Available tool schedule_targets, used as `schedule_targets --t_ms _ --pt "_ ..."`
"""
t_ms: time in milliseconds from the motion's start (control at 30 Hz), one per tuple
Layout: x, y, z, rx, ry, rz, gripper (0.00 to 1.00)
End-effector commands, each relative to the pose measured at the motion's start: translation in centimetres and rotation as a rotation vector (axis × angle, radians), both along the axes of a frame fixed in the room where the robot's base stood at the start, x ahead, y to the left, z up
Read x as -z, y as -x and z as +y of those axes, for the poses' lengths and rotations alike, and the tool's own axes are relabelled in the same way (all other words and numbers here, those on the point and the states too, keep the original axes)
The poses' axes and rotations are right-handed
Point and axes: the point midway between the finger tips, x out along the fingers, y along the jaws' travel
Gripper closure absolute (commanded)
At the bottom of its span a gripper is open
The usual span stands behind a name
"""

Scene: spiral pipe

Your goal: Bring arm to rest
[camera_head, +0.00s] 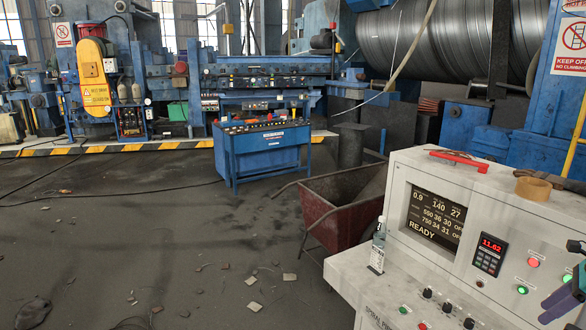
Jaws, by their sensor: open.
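My gripper (562,278) shows only in part at the right edge, dark with a purple-blue finger, in front of the control console's panel. Its jaws are open, and I see nothing between them. The rest of the gripper and the arm are cut off by the picture's edge. The pale control console (405,273) stands at the lower right, with a screen reading READY, a red-digit display and several lit buttons. I cannot tell whether the gripper touches the panel.
On the console lie a red-handled tool (459,160) and a tape roll (533,188); a clear bottle (378,246) stands on its lower ledge. A dark red cart (335,213) is behind it. A blue control desk (262,152) stands farther back. The floor at left is mostly open, with scattered debris.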

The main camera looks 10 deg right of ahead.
Motion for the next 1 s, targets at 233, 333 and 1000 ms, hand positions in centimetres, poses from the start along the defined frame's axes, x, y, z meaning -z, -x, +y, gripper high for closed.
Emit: schedule_targets --t_ms 233,333,1000 --pt "1.7 -2.4 1.9 -0.086 0.024 -0.001 0.56" --pt "2.7 -3.6 2.9 -0.133 0.034 -0.002 0.56" --pt "13.1 -15.7 18.1 -0.743 0.182 -0.028 0.56"
